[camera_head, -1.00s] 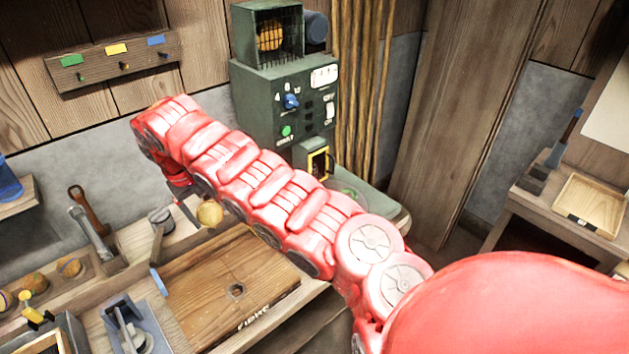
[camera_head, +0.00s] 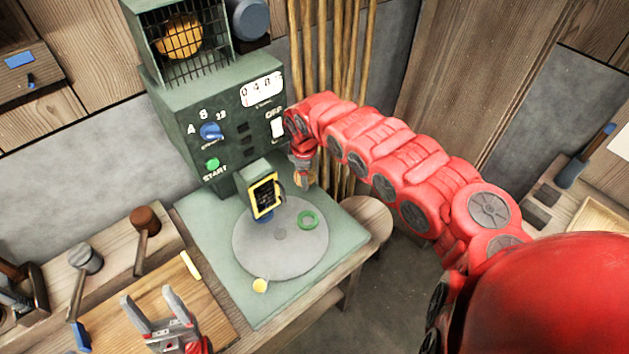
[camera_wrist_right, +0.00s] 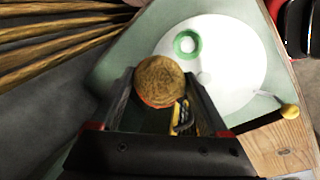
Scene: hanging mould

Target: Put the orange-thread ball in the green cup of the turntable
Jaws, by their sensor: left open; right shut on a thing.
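My right gripper (camera_head: 303,180) is shut on a brown, cork-like ball (camera_wrist_right: 158,78). A reddish-orange band shows at the ball's lower edge in the right wrist view. The pale round turntable (camera_head: 285,252) lies on a green base. Its green cup (camera_head: 308,220) is a ring with an open top, at the right rear; it also shows in the right wrist view (camera_wrist_right: 187,43). In the head view the gripper and ball are above and behind the green cup, apart from it. My left gripper (camera_head: 147,300) is open and empty at the lower left, over the wooden board.
The green machine (camera_head: 215,130) rises behind. Wooden poles (camera_head: 330,60) stand behind my right arm.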

